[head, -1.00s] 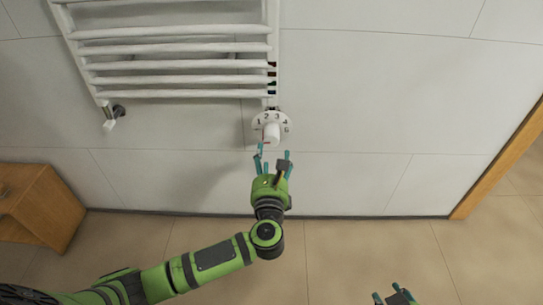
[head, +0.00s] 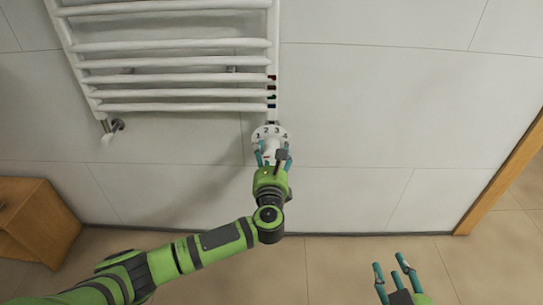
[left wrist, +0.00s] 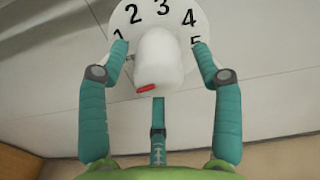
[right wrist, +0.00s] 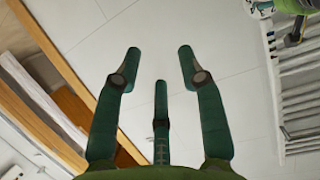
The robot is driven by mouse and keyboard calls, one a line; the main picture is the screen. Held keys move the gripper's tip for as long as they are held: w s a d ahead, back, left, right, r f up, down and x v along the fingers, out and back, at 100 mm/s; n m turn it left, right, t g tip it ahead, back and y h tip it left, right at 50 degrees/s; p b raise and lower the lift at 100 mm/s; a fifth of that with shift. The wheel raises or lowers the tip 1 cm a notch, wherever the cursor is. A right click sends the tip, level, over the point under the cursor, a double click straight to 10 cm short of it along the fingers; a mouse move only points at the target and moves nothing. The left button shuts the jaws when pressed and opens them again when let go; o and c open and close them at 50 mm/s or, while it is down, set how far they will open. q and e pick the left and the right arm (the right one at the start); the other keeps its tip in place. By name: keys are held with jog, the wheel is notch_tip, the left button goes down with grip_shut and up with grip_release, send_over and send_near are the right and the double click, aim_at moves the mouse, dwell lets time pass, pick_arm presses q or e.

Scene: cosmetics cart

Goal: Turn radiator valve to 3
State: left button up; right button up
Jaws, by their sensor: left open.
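The radiator valve has a white round dial (head: 270,132) with black numerals at the lower end of the towel radiator. In the left wrist view its white knob (left wrist: 160,60) stands out from the dial, with a red mark (left wrist: 145,88) low on the knob's left side, away from the 3 at the top. My left gripper (head: 272,155) is open, its fingers spread around the knob with visible gaps at the sides. Contact cannot be told. My right gripper (head: 389,262) is open and empty, low at the right, away from the valve.
The white towel radiator (head: 170,62) hangs on the tiled wall above the valve. A pipe fitting (head: 110,132) is at its lower left. A wooden cabinet (head: 35,220) stands at left, and a wooden frame (head: 505,165) is at right. The wall right of the valve is clear.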

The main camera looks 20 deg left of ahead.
pick_arm(q)
jog(key=c, duration=1.1)
